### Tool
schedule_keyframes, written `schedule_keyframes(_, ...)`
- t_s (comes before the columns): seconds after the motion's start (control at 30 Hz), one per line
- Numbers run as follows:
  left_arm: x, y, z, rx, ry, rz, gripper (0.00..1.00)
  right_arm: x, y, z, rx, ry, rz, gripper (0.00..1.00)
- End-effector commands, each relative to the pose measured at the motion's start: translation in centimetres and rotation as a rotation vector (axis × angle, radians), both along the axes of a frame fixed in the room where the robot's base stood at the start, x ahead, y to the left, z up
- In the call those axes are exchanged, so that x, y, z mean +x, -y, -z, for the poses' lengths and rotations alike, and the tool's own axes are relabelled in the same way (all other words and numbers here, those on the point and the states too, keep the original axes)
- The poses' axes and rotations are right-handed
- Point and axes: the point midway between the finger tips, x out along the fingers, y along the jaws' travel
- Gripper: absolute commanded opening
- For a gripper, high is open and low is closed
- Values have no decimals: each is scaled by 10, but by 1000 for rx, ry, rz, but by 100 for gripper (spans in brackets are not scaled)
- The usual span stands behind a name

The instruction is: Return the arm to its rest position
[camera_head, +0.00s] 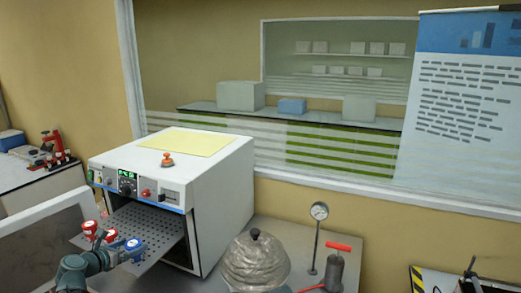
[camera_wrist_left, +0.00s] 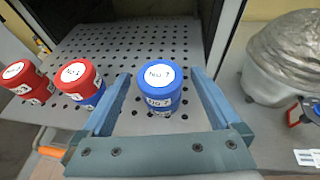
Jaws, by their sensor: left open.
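My left gripper (camera_head: 117,252) is open at the front of the perforated shelf (camera_head: 150,222) of a white oven (camera_head: 220,190). In the left wrist view its two fingers stand on either side of a blue-capped bottle (camera_wrist_left: 159,88), with visible gaps to both. The bottle is upright on the shelf and also shows in the head view (camera_head: 133,244). Two red-capped bottles, one near (camera_wrist_left: 75,78) and one farther left (camera_wrist_left: 22,78), stand beside it. My right gripper is in neither view.
The open oven door (camera_head: 45,245) stands left of the shelf. A foil-wrapped domed vessel (camera_head: 256,262), a gauge on a post (camera_head: 319,212) and a red-handled pump (camera_head: 335,268) stand right of the oven. A side bench (camera_head: 40,185) is at far left.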

Motion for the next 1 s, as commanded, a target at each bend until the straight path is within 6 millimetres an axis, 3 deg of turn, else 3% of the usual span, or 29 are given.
schedule_keyframes(0.2, 11, 2, 8, 1, 1, -1, 97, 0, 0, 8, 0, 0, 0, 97)
schedule_keyframes(0.7, 9, 2, 5, 0, 0, -1, 97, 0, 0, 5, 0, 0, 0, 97)
schedule_keyframes(1.0, -15, -3, -8, 0, 0, -3, 97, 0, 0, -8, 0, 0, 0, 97)
